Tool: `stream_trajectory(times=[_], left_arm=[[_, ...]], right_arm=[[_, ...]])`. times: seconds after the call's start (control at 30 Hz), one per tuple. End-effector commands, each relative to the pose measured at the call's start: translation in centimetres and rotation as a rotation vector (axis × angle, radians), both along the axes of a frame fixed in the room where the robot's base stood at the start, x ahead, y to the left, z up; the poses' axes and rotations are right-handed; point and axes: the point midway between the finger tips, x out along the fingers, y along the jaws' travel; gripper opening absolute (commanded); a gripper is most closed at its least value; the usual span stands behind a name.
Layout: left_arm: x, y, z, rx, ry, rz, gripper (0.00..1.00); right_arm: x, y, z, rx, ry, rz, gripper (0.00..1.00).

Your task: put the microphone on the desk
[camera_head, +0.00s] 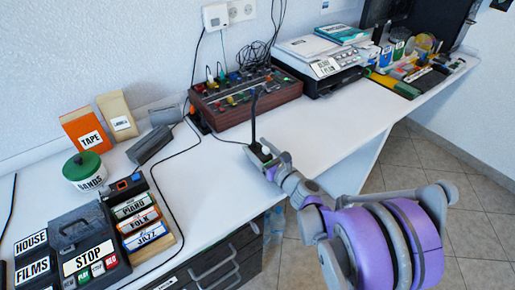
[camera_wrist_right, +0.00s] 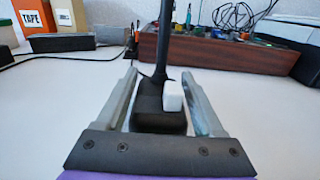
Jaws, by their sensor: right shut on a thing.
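The microphone (camera_head: 254,120) is black, with a thin upright stem on a blocky base. It is over the front part of the white desk (camera_head: 225,165), in front of the mixer. My right gripper (camera_head: 267,157) is shut on its base. In the right wrist view the base (camera_wrist_right: 157,118), with a small white block on it, sits between the two grey fingers, and the stem rises out of the top of the frame. I cannot tell whether the base touches the desk. My left gripper is not in view.
A wooden-sided mixer (camera_head: 245,98) with cables stands behind the microphone. A printer (camera_head: 322,65) is right of it. Bare desk lies around the microphone; the front edge is close.

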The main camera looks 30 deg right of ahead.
Motion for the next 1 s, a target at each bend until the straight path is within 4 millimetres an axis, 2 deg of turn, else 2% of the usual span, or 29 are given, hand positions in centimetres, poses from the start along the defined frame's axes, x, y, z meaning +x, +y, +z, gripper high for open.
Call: stream_trajectory(times=[0.07, 0.1, 0.23, 0.27, 0.6, 0.77, 1.0], left_arm=[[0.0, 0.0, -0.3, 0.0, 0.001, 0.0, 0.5], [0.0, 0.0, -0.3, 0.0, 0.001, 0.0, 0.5], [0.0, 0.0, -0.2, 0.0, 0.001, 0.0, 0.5], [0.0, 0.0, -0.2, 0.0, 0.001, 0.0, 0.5], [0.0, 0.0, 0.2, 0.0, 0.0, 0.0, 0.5], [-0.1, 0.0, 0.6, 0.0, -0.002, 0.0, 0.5], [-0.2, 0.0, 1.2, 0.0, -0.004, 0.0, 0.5]], right_arm=[[0.0, 0.0, -0.3, 0.0, 0.0, 0.0, 0.0], [0.0, 0.0, -0.4, 0.0, 0.0, 0.0, 0.73], [0.0, 0.0, -0.3, 0.0, 0.0, 0.0, 0.97], [0.0, 0.0, -0.3, 0.0, 0.0, 0.0, 1.0], [-0.3, -0.1, 0.2, 0.0, 0.0, -0.001, 1.0], [-3.0, -0.3, 0.2, -0.001, 0.0, -0.003, 1.0], [-8.3, -0.8, 0.2, 0.0, 0.0, -0.004, 1.0]])
